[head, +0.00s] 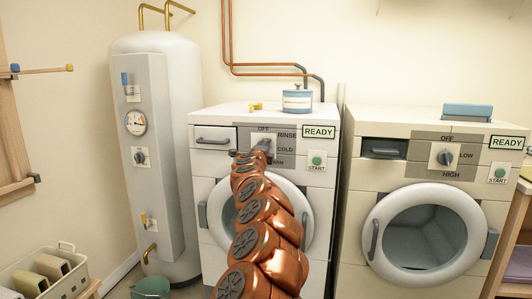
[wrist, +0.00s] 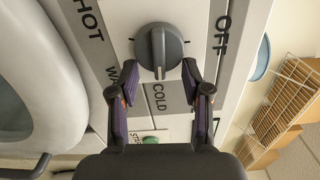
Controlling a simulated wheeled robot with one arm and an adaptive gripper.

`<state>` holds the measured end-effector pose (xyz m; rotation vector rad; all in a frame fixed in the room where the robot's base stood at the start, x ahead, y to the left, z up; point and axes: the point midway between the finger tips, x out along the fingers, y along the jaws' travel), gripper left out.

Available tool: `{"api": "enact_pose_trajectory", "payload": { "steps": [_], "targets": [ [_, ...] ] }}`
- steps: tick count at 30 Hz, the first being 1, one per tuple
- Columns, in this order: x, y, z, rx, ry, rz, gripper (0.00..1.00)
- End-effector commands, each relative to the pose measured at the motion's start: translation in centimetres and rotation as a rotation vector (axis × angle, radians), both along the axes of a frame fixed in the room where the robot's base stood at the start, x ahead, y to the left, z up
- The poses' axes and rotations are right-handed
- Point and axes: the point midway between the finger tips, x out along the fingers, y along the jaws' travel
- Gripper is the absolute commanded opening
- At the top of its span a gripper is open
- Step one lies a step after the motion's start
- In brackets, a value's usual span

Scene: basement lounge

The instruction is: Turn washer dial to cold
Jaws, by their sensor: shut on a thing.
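The washer dial is a round dark grey knob with a raised ridge, on the left machine's panel in the head view (head: 262,145). In the wrist view the dial (wrist: 172,45) is large, and its ridge runs up and down in line with the word COLD. In the head view my gripper (head: 252,156) is small and partly hides the dial and the panel's lower labels.
The washer (head: 210,165) has a READY sign and a green start button (head: 317,160). A dryer-like machine (head: 420,175) with its own dial (head: 444,157) stands at right. A water heater (head: 185,90) stands at left. A blue-grey canister (head: 297,100) sits on the washer.

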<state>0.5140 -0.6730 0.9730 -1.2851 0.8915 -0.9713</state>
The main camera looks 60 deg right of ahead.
Motion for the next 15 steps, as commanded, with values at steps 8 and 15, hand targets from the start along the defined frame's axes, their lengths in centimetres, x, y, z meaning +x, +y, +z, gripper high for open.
{"api": "enact_pose_trajectory", "payload": {
  "steps": [8, 15],
  "targets": [
    [0.02, 0.01, -0.24, 0.027, -0.073, -0.001, 0.13],
    [0.02, 0.01, -0.24, 0.033, -0.084, -0.001, 0.13]
  ]
}}
